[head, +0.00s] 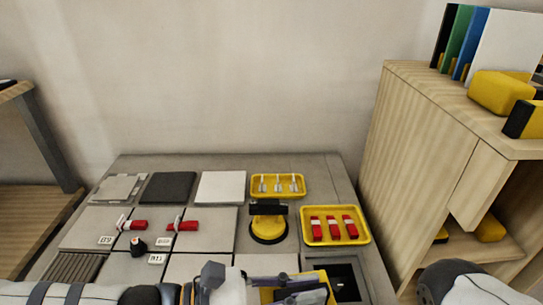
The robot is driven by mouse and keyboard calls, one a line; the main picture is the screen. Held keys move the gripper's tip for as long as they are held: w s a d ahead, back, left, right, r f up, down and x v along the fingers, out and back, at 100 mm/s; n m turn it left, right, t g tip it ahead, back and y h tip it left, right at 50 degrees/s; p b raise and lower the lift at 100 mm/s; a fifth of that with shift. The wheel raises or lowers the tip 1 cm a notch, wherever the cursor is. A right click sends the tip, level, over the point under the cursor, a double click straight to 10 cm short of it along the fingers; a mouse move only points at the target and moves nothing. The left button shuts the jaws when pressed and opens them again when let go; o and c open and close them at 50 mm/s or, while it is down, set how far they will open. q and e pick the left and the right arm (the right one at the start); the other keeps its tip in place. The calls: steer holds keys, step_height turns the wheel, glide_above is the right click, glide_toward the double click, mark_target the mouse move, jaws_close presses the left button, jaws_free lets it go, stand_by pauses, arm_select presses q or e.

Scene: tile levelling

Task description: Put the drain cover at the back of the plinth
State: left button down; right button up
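The plinth (330,185) is a wide grey block against the wall, covered with tiles and trays. A slotted brown-grey grate (75,267), which looks like the drain cover, lies at its front left. Along the back, from the left, lie a light grey plate (118,188), a dark tile (168,187), a white tile (221,187) and a yellow tray (278,176) of pale pieces. My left gripper (290,288) lies across the bottom edge, over a yellow-and-dark item; its finger opening is unclear. My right arm enters at bottom right; its gripper is out of view.
A yellow suction lifter (268,229) and a yellow tray (361,240) of red wedges stand centre right. Red-and-white clips (133,224) and small numbered tags sit on the left tiles. A dark square recess (348,270) is front right. A wooden cabinet (400,140) stands right.

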arm_select(q)
steer(key=s+a+r+n+t+y, duration=0.1)
steer(key=a+r+n+t+y, duration=0.2)
steer(key=a, duration=0.9)
steer(key=s+a+r+n+t, duration=0.25)
steer(key=a+r+t, duration=0.3)
steer(key=a, duration=0.55)
step_height(320, 180, up, 13)
steer(key=p, duration=1.8)
steer(key=shift+w+a, duration=0.15)
steer(key=shift+w, duration=0.2)
arm_select(e)
steer(key=w+r+t, duration=0.2)
steer(key=w+r, duration=0.4)
steer(key=r, duration=0.3)
steer(key=w+r+t, duration=0.2)
steer(key=w+r, duration=0.4)
steer(key=r, duration=0.2)
steer(key=shift+r+t, duration=0.3)
steer(key=shift+r, duration=0.05)
